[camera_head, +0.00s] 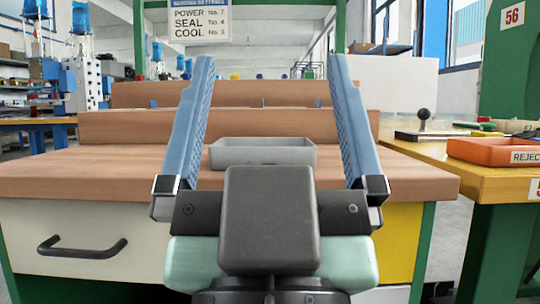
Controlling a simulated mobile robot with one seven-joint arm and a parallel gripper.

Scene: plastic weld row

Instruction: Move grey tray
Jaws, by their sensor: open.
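The grey tray (262,153) sits on the brown wooden bench top, near its middle. It is a shallow rectangular tray, and my gripper body hides part of its front. My gripper (268,72) is open, with its two long blue fingers spread wide to the left and right of the tray in this view. Nothing is between the fingers in their grasp. How far the tray is from the fingertips is hard to tell from this single view.
The wooden bench (120,168) has stepped ledges behind the tray and a drawer handle (82,248) at front left. A yellow table (420,153) at right holds an orange reject tray (495,151). A sign (200,22) hangs above. Bench top beside the tray is clear.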

